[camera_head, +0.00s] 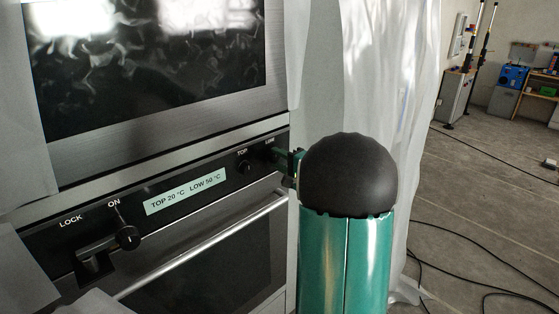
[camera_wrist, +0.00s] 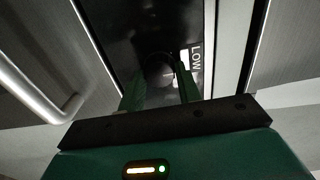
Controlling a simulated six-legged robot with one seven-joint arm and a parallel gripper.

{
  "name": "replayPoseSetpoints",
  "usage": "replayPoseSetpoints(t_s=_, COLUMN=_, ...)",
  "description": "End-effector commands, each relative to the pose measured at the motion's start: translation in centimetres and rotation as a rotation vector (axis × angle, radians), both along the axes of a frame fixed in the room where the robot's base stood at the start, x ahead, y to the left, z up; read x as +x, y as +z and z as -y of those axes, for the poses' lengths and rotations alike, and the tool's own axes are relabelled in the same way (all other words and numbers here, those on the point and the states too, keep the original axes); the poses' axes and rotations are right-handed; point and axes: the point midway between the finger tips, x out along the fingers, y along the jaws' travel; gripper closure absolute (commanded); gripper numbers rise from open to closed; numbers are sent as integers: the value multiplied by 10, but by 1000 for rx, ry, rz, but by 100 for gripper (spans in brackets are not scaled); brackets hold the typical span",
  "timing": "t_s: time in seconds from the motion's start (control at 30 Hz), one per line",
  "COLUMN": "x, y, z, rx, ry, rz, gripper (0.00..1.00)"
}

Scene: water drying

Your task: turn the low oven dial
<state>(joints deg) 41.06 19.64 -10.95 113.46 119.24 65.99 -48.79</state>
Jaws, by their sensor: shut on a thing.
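The low oven dial (camera_wrist: 160,69) is a dark round knob under the LOW label, which appears turned sideways in the wrist view. My gripper (camera_wrist: 157,82) has its green fingers on either side of the dial and is shut on it. In the head view, my gripper (camera_head: 284,155) reaches the right end of the oven's black control panel (camera_head: 215,173); its fingertips and the low dial are mostly hidden there. The display (camera_head: 186,191) reads TOP 20 °C and LOW 50 °C. The top dial (camera_head: 244,166) sits just left of the low dial.
An oven door handle (camera_head: 205,243) runs below the panel. A lock lever (camera_head: 95,252) and an on knob (camera_head: 128,236) are at the panel's left. A translucent plastic sheet (camera_head: 390,110) hangs to the right. Cables (camera_head: 450,235) lie on the open floor beyond.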

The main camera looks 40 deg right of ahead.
Motion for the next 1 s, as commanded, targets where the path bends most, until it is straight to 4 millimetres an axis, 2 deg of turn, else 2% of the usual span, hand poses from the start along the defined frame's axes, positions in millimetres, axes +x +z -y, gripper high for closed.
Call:
replayPoseSetpoints(t_s=0.03, x=-1, y=-1, z=0, rx=-1, ry=0, rz=-2, gripper=64)
replayPoseSetpoints(t_s=0.13, x=-1, y=-1, z=0, rx=-1, ry=0, rz=-1, gripper=45)
replayPoseSetpoints(t_s=0.43, x=-1, y=0, z=0, rx=0, ry=0, rz=-1, gripper=45)
replayPoseSetpoints(t_s=0.57, x=-10, y=0, z=1, rx=0, ry=-2, rz=-1, gripper=45)
replayPoseSetpoints(t_s=0.67, x=-26, y=0, z=2, rx=0, ry=-4, rz=0, gripper=45)
replayPoseSetpoints(t_s=1.0, x=-100, y=0, z=4, rx=0, ry=-4, rz=0, gripper=45)
